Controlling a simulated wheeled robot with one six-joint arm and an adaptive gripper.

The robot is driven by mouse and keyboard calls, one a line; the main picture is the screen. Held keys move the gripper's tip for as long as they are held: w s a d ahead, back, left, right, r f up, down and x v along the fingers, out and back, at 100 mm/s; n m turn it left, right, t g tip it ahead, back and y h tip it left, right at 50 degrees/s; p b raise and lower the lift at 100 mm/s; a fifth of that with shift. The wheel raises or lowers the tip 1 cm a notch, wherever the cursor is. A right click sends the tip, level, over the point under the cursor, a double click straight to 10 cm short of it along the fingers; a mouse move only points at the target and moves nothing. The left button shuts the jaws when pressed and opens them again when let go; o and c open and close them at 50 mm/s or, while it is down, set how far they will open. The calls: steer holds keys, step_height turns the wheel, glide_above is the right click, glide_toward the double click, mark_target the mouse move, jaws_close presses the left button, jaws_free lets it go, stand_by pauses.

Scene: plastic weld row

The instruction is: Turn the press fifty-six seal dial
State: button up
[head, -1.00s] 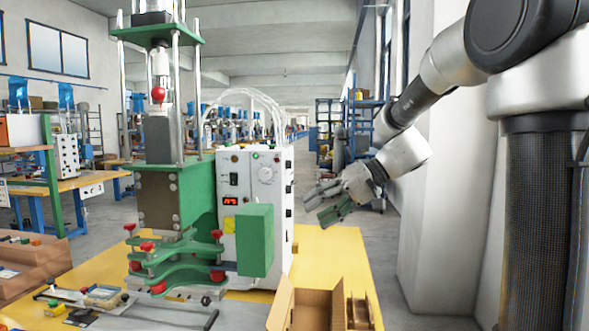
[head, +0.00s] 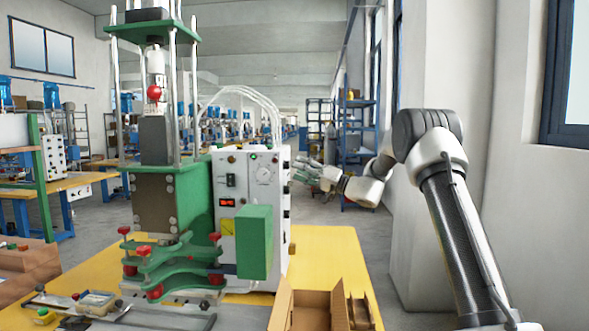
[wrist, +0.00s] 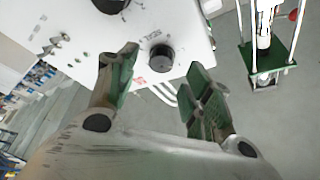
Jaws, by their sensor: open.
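Small dark parts line the box's right side. My gripper (head: 311,174) is just right of that side, small in the head view. In the wrist view, the open fingers (wrist: 165,66) spread with a black round knob (wrist: 161,57) on a white panel beyond and between them. I see no contact. A second dark round part (wrist: 110,5) is cut off at the top edge.
A yellow bench (head: 325,255) carries the press, an open cardboard box (head: 310,310) and loose tools at the front left. A green box (head: 254,242) covers part of the control box's front. A white pillar (head: 425,250) stands right, shelving (head: 358,140) behind.

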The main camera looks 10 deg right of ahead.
mark_target(287, 165)
steer(key=shift+x, duration=1.35)
steer(key=c, duration=1)
steer(key=shift+m, duration=0.5)
steer(key=m+h, duration=0.1)
steer(key=m, duration=0.2)
steer(key=m+h, duration=0.1)
steer(key=m, duration=0.2)
steer(key=m+g+h, duration=0.1)
steer(key=m+h, duration=0.1)
steer(key=m, duration=0.2)
steer(key=shift+s+r, duration=0.1)
steer(key=shift+r, duration=0.2)
